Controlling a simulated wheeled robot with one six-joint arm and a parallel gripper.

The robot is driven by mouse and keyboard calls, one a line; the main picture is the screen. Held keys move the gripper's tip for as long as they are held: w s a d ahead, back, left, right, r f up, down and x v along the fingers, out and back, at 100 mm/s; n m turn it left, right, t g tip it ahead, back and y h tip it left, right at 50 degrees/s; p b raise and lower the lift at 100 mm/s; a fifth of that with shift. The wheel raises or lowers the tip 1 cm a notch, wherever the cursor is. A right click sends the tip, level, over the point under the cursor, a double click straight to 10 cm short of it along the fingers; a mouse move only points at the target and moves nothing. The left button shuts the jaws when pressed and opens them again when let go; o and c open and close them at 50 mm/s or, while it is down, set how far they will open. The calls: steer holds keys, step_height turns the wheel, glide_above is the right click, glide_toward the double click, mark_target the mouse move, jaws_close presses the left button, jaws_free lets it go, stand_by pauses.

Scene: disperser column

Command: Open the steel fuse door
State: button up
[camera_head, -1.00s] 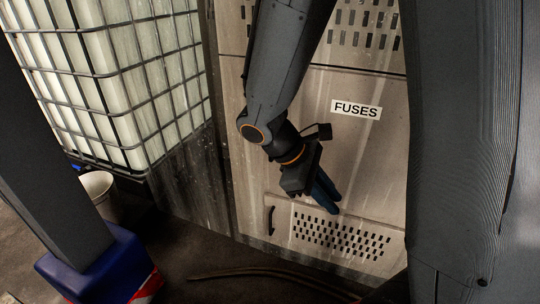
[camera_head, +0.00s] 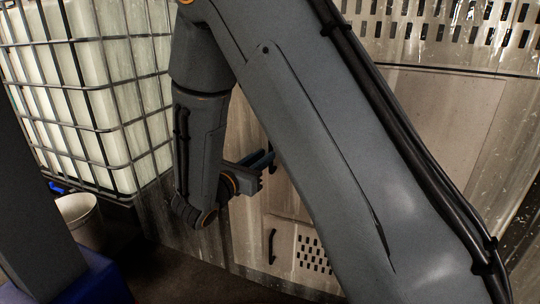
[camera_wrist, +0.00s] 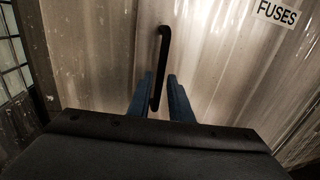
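The steel fuse door (camera_wrist: 225,75) is a stained pale metal panel, with a "FUSES" label (camera_wrist: 277,13) at the upper right of the wrist view. Its black upright bar handle (camera_wrist: 163,60) stands in the middle of that view. My gripper (camera_wrist: 160,85) is open, its two blue fingers at either side of the lower part of the handle. I cannot tell whether either finger touches it. In the head view, my gripper (camera_head: 266,158) is partly hidden behind my arm, which also covers the label and much of the door (camera_head: 440,115). The door looks shut.
Below is a vented lower panel (camera_head: 285,262) with its own black handle (camera_head: 271,246). A caged white tank (camera_head: 100,90) stands at the left, with a pale bucket (camera_head: 80,220) by its base. Perforated panels (camera_head: 450,30) lie above the door.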

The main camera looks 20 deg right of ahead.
mark_target(270, 169)
steer(key=shift+x, duration=2.25)
steer(key=shift+c, duration=0.2)
jaws_close()
